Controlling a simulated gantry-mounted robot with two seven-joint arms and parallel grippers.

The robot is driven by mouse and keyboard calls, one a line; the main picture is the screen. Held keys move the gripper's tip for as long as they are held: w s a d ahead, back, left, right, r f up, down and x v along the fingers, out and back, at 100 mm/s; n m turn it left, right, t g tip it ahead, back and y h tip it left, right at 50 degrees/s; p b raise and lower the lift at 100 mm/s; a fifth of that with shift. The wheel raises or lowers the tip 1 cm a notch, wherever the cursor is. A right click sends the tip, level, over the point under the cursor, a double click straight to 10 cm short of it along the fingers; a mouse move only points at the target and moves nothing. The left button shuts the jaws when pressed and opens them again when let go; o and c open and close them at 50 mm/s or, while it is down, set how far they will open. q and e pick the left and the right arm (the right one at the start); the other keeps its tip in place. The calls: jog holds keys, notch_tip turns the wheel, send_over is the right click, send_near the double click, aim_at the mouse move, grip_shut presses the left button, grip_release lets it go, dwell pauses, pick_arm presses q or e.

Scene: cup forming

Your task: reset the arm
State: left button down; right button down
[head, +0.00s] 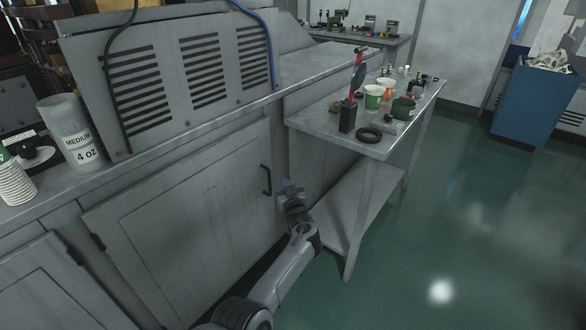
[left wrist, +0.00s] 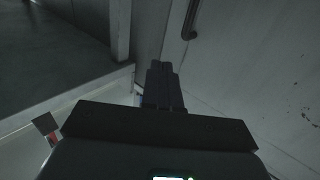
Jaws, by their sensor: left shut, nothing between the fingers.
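My left gripper (head: 287,189) is in the middle of the head view, with its arm coming up from the bottom. It is in front of the grey cabinet door (head: 195,200), close to the black door handle (head: 266,181). In the left wrist view the gripper's fingers (left wrist: 162,75) are together with nothing between them. The handle also shows in the left wrist view (left wrist: 190,22), above and to the right of the fingers and apart from them. My right gripper is not in view.
A metal side table (head: 340,124) with a lower shelf (head: 335,205) stands right of my arm, holding cups and a black ring (head: 369,135). A stack of white cups (head: 15,184) and a container marked MEDIUM 4 OZ (head: 72,130) stand at left. Green floor is clear at right.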

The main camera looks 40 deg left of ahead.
pick_arm(q)
jog(key=s+f+m+h+p, duration=0.1)
jog(key=s+f+m+p, duration=0.2)
jog(key=s+f+p, duration=0.5)
jog(key=s+d+f+m+t+h+p, duration=0.15)
jog(key=s+m+h+p, duration=0.35)
jog(key=s, duration=1)
jog(key=s+d+r+m+g+h+p, duration=0.2)
jog(key=s+d+r+g+h+p, duration=0.1)
jog(key=s+d+r, duration=0.55)
jog(key=s+d+r+m+g+h+p, duration=0.25)
jog(key=s+d+r, duration=0.25)
jog(key=d, duration=0.7)
jog(key=s+d+r+m+g+h+p, duration=0.1)
jog(key=s+d+r+g+h+p, duration=0.2)
jog(key=s+d+r, duration=0.55)
notch_tip(320, 180, up, 36)
jog(key=d+p, duration=0.1)
jog(key=p, duration=3.7)
jog(key=shift+w+d+r+t+h, duration=0.2)
jog(key=shift+w+d+t+h, duration=0.1)
jog(key=shift+h, duration=0.05)
